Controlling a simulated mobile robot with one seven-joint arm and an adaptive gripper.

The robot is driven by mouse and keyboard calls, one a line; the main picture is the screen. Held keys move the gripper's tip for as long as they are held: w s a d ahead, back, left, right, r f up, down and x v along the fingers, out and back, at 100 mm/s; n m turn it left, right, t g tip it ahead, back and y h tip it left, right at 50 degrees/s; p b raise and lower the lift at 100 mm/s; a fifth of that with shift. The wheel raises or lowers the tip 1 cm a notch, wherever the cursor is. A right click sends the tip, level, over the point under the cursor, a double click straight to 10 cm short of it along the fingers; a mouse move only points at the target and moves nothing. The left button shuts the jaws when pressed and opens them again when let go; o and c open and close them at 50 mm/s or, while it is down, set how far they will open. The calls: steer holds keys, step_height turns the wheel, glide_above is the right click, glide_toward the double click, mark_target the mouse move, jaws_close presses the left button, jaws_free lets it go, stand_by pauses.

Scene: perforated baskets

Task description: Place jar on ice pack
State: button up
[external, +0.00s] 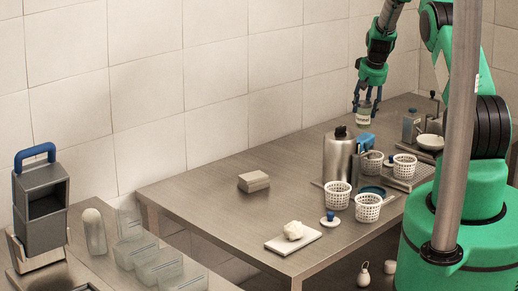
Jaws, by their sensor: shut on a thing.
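My gripper (366,103) points down above the back part of the steel table. It is shut on a small jar (363,116) with a pale label, held upright between the fingers. Below the jar is a small bright blue item (366,141), which may be the ice pack; it is too small to be sure. The blue item sits just right of a steel canister (340,156) and is partly hidden by it. The jar appears apart from the blue item, with a small gap in the picture.
White perforated baskets (368,208) stand around the canister. A tray (408,176), a bowl (430,143) and a bottle (410,126) are at the right. A white board (293,242) with a pale lump and a grey block (253,181) lie left. The table's back left is clear.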

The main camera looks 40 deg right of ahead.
mark_target(366, 110)
steer(key=shift+f, duration=0.1)
steer(key=shift+f+p, duration=0.3)
steer(key=shift+f, duration=1.35)
steer(key=shift+f, duration=0.15)
steer(key=o, duration=1.3)
steer(key=shift+r, duration=0.2)
steer(key=shift+b+v, duration=0.45)
steer(key=shift+v, duration=5.5)
